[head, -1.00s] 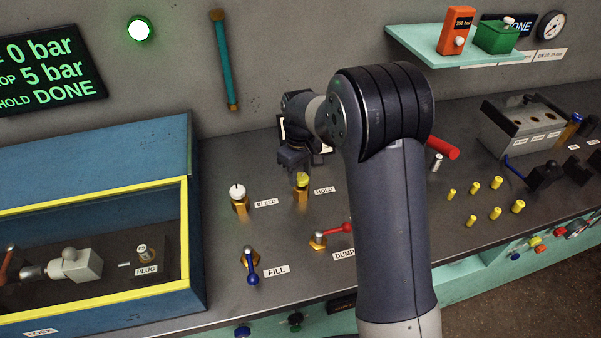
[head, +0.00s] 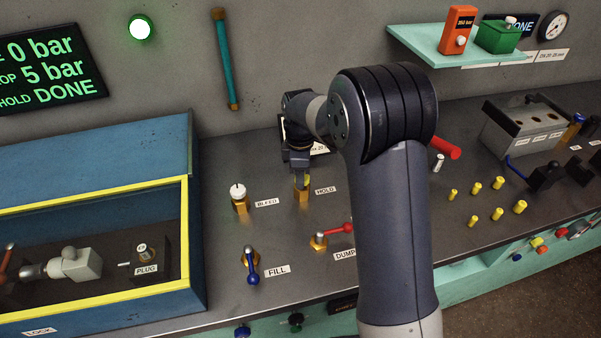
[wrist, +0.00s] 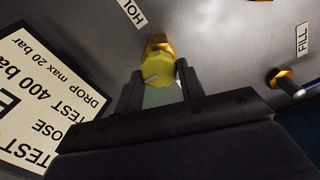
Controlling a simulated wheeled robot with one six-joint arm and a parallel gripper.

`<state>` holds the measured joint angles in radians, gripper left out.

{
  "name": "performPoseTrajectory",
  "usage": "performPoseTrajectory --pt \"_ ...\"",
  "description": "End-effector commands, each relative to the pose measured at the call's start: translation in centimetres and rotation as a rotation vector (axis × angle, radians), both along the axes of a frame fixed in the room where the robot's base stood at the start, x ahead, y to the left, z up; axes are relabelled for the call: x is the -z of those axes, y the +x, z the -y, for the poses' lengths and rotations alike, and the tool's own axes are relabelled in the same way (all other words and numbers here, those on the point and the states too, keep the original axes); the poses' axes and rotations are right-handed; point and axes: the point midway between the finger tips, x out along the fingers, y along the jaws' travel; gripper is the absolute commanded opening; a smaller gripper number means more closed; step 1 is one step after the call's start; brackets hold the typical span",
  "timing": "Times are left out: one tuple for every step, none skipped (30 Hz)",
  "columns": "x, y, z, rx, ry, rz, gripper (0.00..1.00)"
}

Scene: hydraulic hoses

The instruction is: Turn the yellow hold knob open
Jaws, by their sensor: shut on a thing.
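The yellow hold knob (wrist: 158,70) sits on its brass base (wrist: 157,43) on the grey bench, beside the HOLD label (head: 326,190). A pale pointer line shows on the knob. My gripper (head: 301,179) is over the knob from above, with one finger on each side of it, shut on it. In the wrist view the fingers of my gripper (wrist: 157,80) flank the knob. In the head view the fingers hide most of the knob, and only a sliver of yellow (head: 307,181) and the brass base below show.
The white bleed knob (head: 238,192) stands to the left. The blue fill lever (head: 252,268) and red dump lever (head: 335,232) are in front. A test placard (wrist: 45,95) lies close by my gripper. A blue box with yellow edging (head: 187,240) is at left.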

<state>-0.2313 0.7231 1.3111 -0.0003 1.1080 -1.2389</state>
Motion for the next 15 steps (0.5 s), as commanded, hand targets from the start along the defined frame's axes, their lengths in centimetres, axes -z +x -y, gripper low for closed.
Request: performPoseTrajectory --pt "-0.10 0.04 -0.05 -0.013 0.002 0.002 0.14" --pt "-0.10 0.04 -0.05 -0.021 0.002 0.003 0.14" --pt "-0.10 0.05 -0.06 -0.031 0.002 0.003 0.14" --pt "-0.10 0.05 -0.06 -0.036 0.002 0.003 0.14" --pt "-0.10 0.05 -0.06 -0.040 0.002 0.003 0.14" --pt "-0.10 0.04 -0.06 -0.045 0.002 0.003 0.14" --pt "-0.10 0.04 -0.06 -0.049 0.002 0.003 0.14" --pt "-0.11 0.04 -0.06 -0.051 0.002 0.003 0.14" --pt "-0.11 0.04 -0.06 -0.054 0.002 0.003 0.14" --pt "-0.11 0.04 -0.06 -0.055 0.002 0.003 0.14" --pt "-0.11 0.04 -0.06 -0.056 0.002 0.003 0.14" --pt "-0.11 0.05 -0.06 -0.057 0.002 0.003 0.14" --pt "-0.11 0.05 -0.06 -0.057 0.002 0.003 0.14" --pt "-0.11 0.05 -0.06 -0.057 0.002 0.003 0.14" --pt "-0.11 0.05 -0.06 -0.057 0.002 0.003 0.14"
